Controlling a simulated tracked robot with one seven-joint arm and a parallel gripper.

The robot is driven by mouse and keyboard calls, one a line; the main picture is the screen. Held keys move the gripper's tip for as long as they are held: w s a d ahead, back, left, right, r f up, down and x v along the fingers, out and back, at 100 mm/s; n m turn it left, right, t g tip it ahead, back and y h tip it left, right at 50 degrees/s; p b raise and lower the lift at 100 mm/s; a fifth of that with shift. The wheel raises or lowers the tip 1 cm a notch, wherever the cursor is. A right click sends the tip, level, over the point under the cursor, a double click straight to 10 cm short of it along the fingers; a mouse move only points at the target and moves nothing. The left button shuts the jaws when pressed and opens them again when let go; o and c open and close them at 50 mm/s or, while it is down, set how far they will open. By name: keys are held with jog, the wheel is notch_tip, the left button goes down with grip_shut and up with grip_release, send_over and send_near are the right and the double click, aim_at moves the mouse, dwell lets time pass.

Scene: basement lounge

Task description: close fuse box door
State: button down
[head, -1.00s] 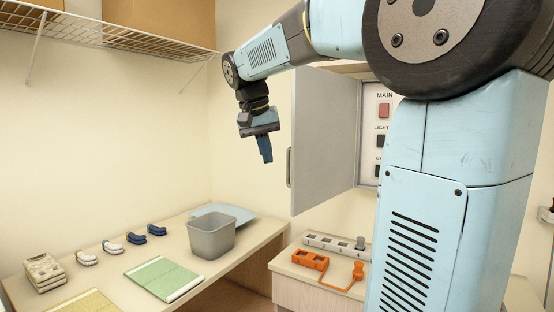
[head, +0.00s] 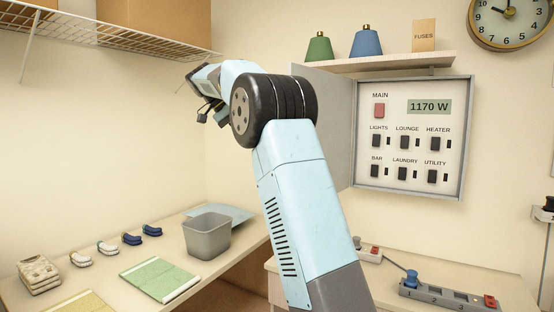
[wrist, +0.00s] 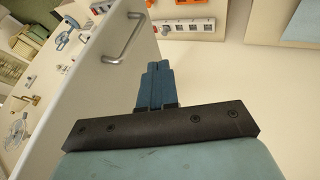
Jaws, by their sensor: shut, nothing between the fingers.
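The fuse box (head: 458,140) hangs on the wall in the head view, with red and black switches and a 1170 W display. In the head view my arm hides the fingers.
A wire rack (head: 120,38) is at upper left. Below are a desk (head: 85,268) with a grey bin (head: 207,236) and a cabinet top (head: 385,290) with power strips.

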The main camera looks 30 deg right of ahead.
jog(key=s+d+f, duration=0.5)
jog(key=d+f, duration=0.2)
jog(key=d, duration=0.1)
jog(key=shift+f, duration=0.35)
